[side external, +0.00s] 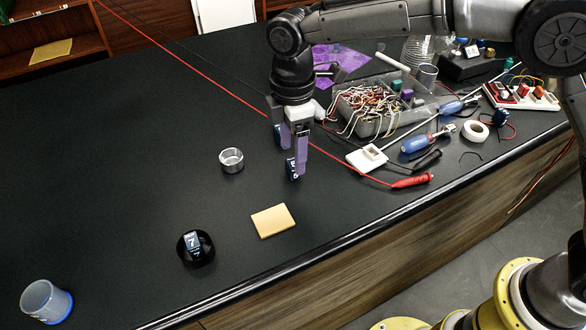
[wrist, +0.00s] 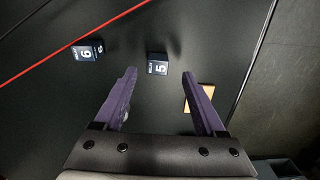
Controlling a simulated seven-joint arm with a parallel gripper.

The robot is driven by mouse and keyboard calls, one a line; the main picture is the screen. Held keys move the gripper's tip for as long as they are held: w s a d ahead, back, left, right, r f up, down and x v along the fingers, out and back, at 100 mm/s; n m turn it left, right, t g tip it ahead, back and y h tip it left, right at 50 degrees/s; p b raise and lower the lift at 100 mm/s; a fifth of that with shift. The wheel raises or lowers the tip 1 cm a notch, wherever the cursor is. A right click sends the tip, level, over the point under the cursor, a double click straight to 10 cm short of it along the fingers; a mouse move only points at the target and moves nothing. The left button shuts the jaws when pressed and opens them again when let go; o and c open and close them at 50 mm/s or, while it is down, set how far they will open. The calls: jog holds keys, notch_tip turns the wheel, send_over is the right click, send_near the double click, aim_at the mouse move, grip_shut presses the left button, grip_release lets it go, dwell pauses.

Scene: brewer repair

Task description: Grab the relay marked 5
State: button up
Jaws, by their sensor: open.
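The relay marked 5 (wrist: 157,66) is a small dark block with a white label. In the wrist view it lies ahead of my gripper (wrist: 159,76), roughly centred between the fingertips and just beyond them. In the side view a dark block that appears to be this relay (side external: 291,170) shows by the nearer fingertip, partly hidden. My gripper (side external: 288,160) has two purple fingers spread apart with nothing held, pointing down at the bench. The relay marked 6 (wrist: 88,51) lies to the left in the wrist view. I cannot tell the height gap to relay 5.
A relay marked 7 (side external: 193,240) sits in a black dish (side external: 207,258). An orange pad (side external: 273,221), a metal cup (side external: 231,160) and a bluish cup (side external: 46,301) stand apart. A parts bin (side external: 372,133), a red probe (side external: 412,181) and screwdrivers (side external: 420,142) crowd the right.

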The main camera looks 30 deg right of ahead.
aim_at(293, 162)
jog(key=f, duration=0.4)
jog(key=shift+w+d+f, duration=0.1)
jog(key=shift+w+f, duration=0.1)
grip_shut()
